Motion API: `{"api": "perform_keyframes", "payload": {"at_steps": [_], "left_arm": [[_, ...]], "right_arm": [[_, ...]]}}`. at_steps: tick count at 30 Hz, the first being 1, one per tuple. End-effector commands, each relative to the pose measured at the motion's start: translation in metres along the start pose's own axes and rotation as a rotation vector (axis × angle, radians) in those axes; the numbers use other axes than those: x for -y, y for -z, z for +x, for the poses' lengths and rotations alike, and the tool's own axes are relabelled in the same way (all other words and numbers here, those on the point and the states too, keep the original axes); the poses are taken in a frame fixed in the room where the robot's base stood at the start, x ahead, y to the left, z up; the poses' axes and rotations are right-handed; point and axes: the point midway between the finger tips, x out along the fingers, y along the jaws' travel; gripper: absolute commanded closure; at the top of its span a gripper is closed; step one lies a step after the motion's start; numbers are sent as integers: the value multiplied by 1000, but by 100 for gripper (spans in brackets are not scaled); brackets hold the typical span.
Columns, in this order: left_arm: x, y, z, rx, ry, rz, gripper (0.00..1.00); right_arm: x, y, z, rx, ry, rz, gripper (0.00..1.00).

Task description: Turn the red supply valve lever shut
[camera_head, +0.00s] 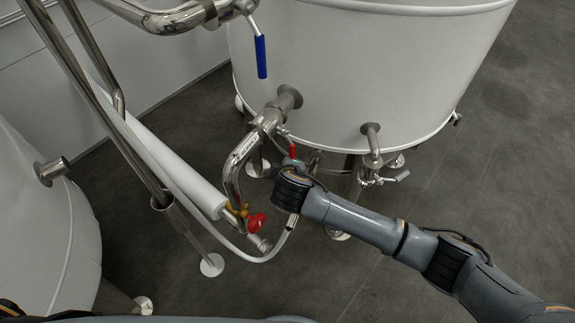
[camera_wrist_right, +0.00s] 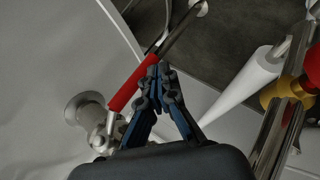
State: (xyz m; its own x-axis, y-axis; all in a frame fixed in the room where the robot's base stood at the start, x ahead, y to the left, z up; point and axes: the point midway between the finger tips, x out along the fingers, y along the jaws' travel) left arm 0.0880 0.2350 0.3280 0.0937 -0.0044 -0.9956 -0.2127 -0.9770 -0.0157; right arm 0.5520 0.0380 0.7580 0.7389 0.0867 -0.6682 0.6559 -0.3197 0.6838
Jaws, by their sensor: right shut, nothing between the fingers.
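The red supply valve lever (camera_head: 292,151) is on the pipework under the white tank, just beyond my right wrist in the head view. In the right wrist view the red lever (camera_wrist_right: 132,83) slants from its metal valve stem at lower left up to the fingertips. My right gripper (camera_wrist_right: 162,73) is shut with nothing between its fingers. Its tips are close beside the upper end of the red sleeve; I cannot tell whether they touch it. In the head view my right arm comes in from the right and its wrist partly hides the valve. My left gripper is not in view.
A red knob (camera_head: 257,222) on a brass fitting sits near the lower pipe end. A blue lever (camera_head: 260,57) hangs from the upper pipe. The white tank (camera_head: 370,65) stands behind. A white hose (camera_head: 160,165) and steel pipes crowd the left. Floor at right is open.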

Motion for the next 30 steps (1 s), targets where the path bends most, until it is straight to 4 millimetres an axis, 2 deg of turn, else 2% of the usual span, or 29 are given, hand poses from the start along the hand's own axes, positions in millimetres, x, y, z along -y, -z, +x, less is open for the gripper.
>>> {"api": "perform_keyframes", "payload": {"at_steps": [5, 8, 21, 25, 30], "left_arm": [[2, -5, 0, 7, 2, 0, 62], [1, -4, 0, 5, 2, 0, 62], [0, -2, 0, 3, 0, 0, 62], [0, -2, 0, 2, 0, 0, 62], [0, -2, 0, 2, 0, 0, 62]], "right_arm": [[0, 0, -4, 1, 0, 0, 100], [0, 0, -14, -2, 0, 1, 100], [0, 1, -99, -3, 1, 1, 100], [0, 0, -113, -1, 1, 1, 100], [0, 0, -120, 1, 0, 0, 100]]}}
